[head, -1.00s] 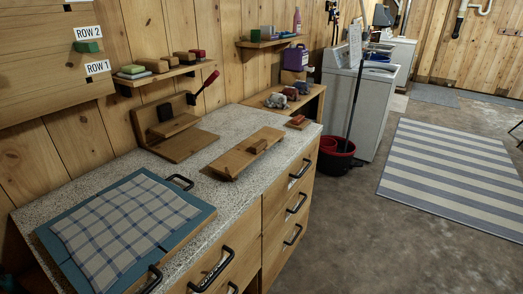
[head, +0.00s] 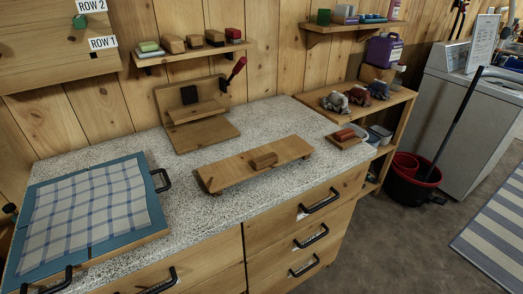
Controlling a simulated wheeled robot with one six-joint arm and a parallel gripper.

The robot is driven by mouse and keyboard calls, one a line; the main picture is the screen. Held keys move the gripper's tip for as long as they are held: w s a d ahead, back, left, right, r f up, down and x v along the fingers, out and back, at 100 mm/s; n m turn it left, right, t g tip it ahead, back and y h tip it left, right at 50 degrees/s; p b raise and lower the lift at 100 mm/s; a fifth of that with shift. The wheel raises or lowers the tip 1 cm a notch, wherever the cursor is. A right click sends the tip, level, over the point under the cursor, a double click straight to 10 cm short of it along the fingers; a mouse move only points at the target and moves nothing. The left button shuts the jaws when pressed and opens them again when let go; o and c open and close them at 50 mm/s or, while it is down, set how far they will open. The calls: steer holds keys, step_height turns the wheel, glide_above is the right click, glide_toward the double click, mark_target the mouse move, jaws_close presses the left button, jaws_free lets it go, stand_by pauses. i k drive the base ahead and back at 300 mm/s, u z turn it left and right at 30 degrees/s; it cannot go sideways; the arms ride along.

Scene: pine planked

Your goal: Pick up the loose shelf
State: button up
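A wooden shelf board (head: 228,171) lies loose on the speckled counter (head: 165,205), near its front edge. It rests slightly raised, with short supports under its ends. I take this board to be the loose shelf. Behind it stands a wooden back panel (head: 164,98) on a base, with a small ledge and a dark block. My gripper is not in view.
A blue tray (head: 38,186) with a checked cloth lies left on the counter. A small wooden tray (head: 344,142) with a red thing is at right. Wall shelves hang above. A red-and-black bucket (head: 410,185) stands on the floor.

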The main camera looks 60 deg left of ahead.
mark_target(217, 175)
steer(key=u, duration=0.6)
steer(key=i, duration=0.9)
steer(key=u, duration=1.5)
steer(key=i, duration=0.5)
steer(key=u, duration=0.45)
